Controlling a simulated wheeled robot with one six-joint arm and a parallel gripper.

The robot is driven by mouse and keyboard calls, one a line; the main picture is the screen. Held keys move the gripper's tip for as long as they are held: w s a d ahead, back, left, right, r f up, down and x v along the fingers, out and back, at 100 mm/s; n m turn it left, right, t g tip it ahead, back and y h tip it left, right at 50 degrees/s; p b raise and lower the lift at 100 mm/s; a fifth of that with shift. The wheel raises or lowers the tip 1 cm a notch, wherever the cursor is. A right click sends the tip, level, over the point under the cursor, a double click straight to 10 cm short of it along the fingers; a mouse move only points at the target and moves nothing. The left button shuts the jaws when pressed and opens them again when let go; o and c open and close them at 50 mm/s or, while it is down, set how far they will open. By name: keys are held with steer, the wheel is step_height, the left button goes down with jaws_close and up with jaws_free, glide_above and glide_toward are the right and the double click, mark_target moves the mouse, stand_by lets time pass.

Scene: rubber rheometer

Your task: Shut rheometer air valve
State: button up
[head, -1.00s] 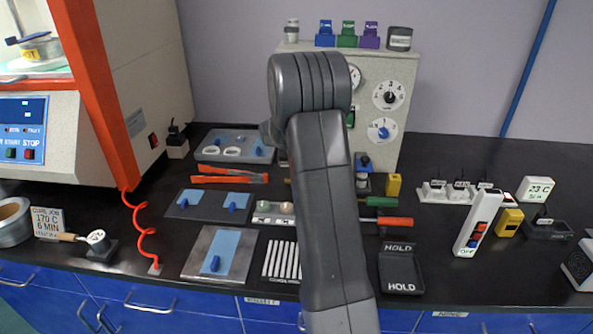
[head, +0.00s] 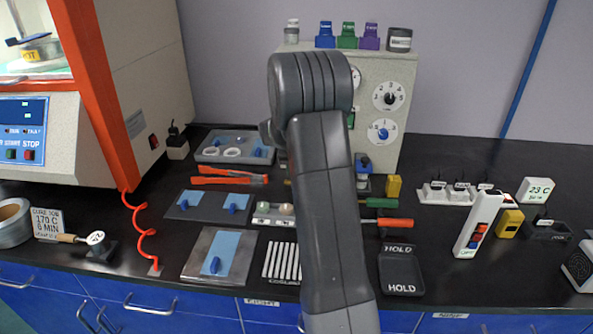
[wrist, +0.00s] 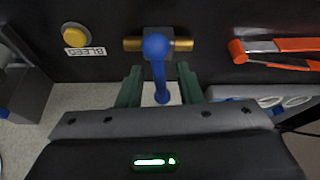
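The air valve shows in the wrist view as a brass pipe piece (wrist: 132,44) with a grey body and a blue lever (wrist: 156,48). The pipe runs left to right, and the lever points crosswise to it, down the picture toward my gripper. My gripper (wrist: 160,72) is open, with one green finger on each side of the lever. Gaps show between the lever and both fingers. In the head view my arm (head: 325,190) hides the valve and the gripper fingers.
A yellow button (wrist: 75,35) with a BLEED label is left of the valve in the wrist view. Orange-handled tongs (wrist: 280,46) lie to its right, near a grey tray (wrist: 225,91) with white rings. A gauge panel (head: 385,70) stands behind my arm.

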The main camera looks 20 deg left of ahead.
steer(key=v, duration=1.3)
